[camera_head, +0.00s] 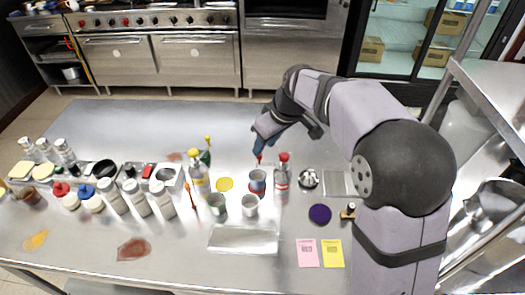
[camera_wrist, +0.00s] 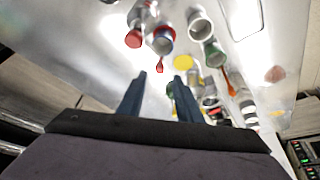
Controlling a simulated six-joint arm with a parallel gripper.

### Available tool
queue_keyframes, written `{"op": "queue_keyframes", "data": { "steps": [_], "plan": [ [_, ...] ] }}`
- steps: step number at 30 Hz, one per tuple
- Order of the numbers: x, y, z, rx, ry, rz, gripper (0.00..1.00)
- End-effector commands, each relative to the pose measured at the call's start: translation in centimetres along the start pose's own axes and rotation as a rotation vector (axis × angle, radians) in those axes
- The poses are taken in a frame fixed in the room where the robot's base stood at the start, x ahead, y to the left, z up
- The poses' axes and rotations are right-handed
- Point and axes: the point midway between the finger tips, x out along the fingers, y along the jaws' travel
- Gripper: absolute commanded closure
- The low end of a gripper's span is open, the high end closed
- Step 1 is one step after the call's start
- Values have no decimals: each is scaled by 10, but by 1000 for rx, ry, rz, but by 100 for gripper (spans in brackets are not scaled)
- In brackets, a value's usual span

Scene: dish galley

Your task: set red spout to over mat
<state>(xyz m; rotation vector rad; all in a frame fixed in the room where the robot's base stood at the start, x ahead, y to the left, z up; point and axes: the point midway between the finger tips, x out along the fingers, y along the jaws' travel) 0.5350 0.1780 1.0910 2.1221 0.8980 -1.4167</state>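A small red spout (camera_head: 259,158) shows just below my gripper (camera_head: 264,146), behind a cup with a red rim (camera_head: 257,181). In the wrist view the red spout (camera_wrist: 160,67) lies between and beyond my fingertips (camera_wrist: 160,79), with a gap on each side. My gripper is open and holds nothing. A purple round mat (camera_head: 320,214) lies flat at the right front, and a yellow round one (camera_head: 225,184) lies left of the cup. I cannot tell which is the task's mat. The spout's base is hidden in the head view.
A red-capped bottle (camera_head: 282,174) stands right of the cup. Metal cups (camera_head: 250,205) and a yellow-capped bottle (camera_head: 199,178) stand in front and left. A steel tray (camera_head: 243,239) lies at the front. The table's back left (camera_head: 130,122) is clear.

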Motion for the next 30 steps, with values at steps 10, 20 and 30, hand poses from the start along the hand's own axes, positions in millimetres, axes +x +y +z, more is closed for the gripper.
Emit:
{"op": "queue_keyframes", "data": {
  "steps": [10,20,30],
  "plan": [
    [-23,0,0,0,-1,1,68],
    [-23,0,0,0,0,0,68],
    [-23,4,-4,162,15,16,68]
  ]
}}
